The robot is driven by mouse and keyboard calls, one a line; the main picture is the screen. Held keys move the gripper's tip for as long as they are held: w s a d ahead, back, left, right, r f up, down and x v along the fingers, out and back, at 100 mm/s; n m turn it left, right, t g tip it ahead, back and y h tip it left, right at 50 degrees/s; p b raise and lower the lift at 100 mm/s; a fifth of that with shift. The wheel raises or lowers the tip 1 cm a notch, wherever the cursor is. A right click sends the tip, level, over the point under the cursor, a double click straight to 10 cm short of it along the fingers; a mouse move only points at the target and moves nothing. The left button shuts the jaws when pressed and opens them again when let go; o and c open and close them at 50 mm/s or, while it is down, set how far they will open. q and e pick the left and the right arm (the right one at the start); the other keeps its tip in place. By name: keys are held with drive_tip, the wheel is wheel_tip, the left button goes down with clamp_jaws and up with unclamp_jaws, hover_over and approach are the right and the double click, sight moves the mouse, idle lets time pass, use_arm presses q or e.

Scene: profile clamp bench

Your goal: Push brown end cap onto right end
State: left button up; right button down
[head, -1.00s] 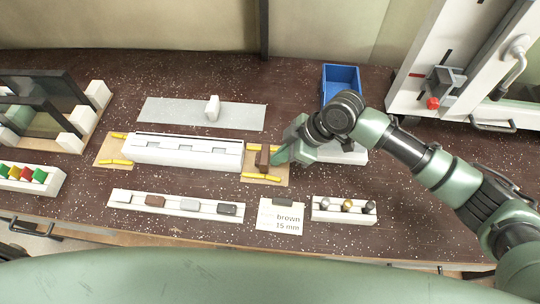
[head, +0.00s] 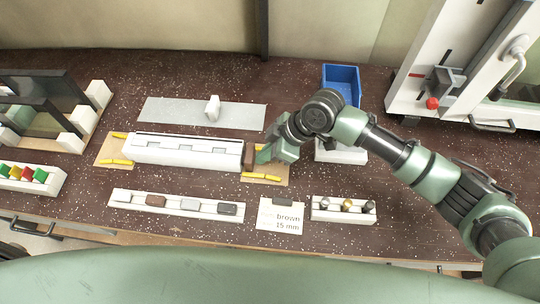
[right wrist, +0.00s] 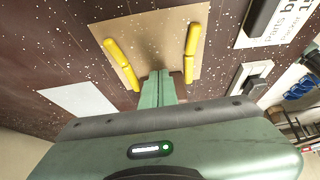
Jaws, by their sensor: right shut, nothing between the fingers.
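The white profile (head: 185,151) lies lengthwise in its fixture in the head view. The brown end cap (head: 250,155) stands at its right end and looks up against it; whether it is fully seated I cannot tell. My right gripper (head: 263,156) is shut with nothing between its fingers, its tips just right of the cap, apparently touching it. My left gripper is not in view.
Yellow strips (head: 262,177) lie on the tan board (head: 283,170). A white rack (head: 178,214) with a brown and grey pieces and a card reading "brown 15 mm" (head: 280,215) are in front. A blue bin (head: 341,82) stands behind my right arm.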

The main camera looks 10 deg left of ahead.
drive_tip(key=shift+a, duration=0.5)
idle(0.8)
drive_tip(key=shift+d, duration=0.15)
drive_tip(key=shift+d+p, duration=0.5)
drive_tip(key=shift+d, duration=0.35)
wheel_tip(320, 180, up, 8)
drive_tip(key=p, duration=0.7)
